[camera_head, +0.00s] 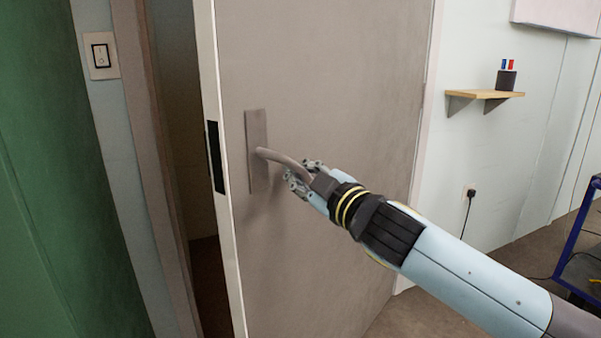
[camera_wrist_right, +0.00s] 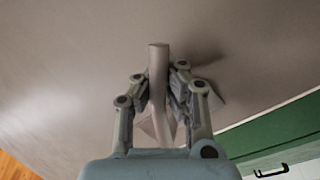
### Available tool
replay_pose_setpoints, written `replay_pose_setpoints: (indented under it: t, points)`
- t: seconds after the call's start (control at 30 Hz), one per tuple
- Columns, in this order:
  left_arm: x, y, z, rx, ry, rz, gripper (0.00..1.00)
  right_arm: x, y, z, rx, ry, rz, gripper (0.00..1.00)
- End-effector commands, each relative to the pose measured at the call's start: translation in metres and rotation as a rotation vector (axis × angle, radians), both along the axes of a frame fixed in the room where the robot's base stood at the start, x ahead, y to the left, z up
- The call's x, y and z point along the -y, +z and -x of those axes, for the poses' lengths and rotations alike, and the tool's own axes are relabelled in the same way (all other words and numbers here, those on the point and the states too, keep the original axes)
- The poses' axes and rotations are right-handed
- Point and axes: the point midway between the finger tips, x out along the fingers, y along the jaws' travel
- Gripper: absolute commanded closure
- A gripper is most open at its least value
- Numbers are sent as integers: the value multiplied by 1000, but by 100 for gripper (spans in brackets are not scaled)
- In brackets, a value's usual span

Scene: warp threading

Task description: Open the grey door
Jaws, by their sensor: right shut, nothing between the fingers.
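The grey door (camera_head: 330,90) stands ajar in the head view, with a dark gap along its left edge. Its curved grey lever handle (camera_head: 281,159) comes out of a flat plate (camera_head: 256,135) near that edge. My right gripper (camera_head: 303,178) is at the free end of the handle. It is shut with nothing held. In the right wrist view the handle (camera_wrist_right: 158,75) lines up with the middle of my right gripper (camera_wrist_right: 160,88), its fingers showing on both sides. My left gripper is not in view.
The door frame (camera_head: 150,150) and a light switch (camera_head: 101,54) are left of the gap, beside a green surface (camera_head: 40,180). A small shelf (camera_head: 483,94) with a dark cup (camera_head: 506,80) hangs on the right wall. A blue-framed stand (camera_head: 570,240) is at the right edge.

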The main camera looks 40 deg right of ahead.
Motion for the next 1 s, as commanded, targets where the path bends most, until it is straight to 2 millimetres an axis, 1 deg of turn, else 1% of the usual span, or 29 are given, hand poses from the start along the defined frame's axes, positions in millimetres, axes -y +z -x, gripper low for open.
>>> replay_pose_setpoints:
  t: [0.1,0.17,0.37,0.47,0.67,0.8,0.93,1.0]
  points:
    - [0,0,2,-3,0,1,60,-1,1,0,4,3,-1,100]
    - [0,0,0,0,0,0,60,-1,1,0,4,3,-1,100]
    - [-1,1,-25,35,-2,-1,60,-1,2,0,5,5,0,100]
    - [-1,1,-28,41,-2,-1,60,-1,2,0,5,5,0,88]
    - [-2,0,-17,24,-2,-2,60,-1,1,0,4,3,-1,62]
    - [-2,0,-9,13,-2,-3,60,-1,1,0,3,3,-1,61]
    - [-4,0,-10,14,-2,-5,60,-1,1,0,2,2,-1,61]
    - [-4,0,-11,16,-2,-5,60,-1,0,4,2,2,0,61]
